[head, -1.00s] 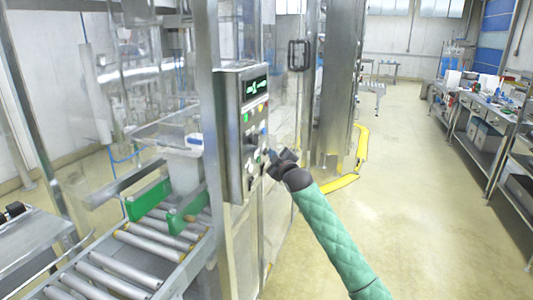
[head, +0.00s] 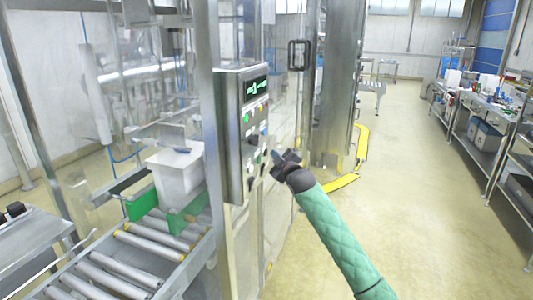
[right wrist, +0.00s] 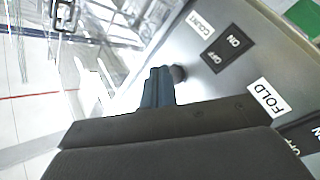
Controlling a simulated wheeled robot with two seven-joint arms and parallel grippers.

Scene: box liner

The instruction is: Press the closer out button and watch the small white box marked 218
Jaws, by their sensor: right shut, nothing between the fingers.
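The control panel (head: 234,135) stands on a post right of the conveyor, with a small lit screen (head: 256,88) and several buttons and switches. I cannot read which button is closer out. My right gripper (head: 278,157) is shut and empty, just right of the panel's face. In the right wrist view, its fingers (right wrist: 158,88) are beside a dark round button (right wrist: 178,73); whether they touch it I cannot tell. A white box (head: 178,175) stands upright between green guides at the machine's outlet. No 218 mark is readable on it. My left gripper is out of view.
The roller conveyor (head: 125,260) runs toward the lower left. The panel in the right wrist view carries COUNT (right wrist: 200,24) and FOLD (right wrist: 269,97) labels with on/off switches. Yellow floor guards (head: 345,181) ring the machine's base. The floor on the right is clear up to the benches.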

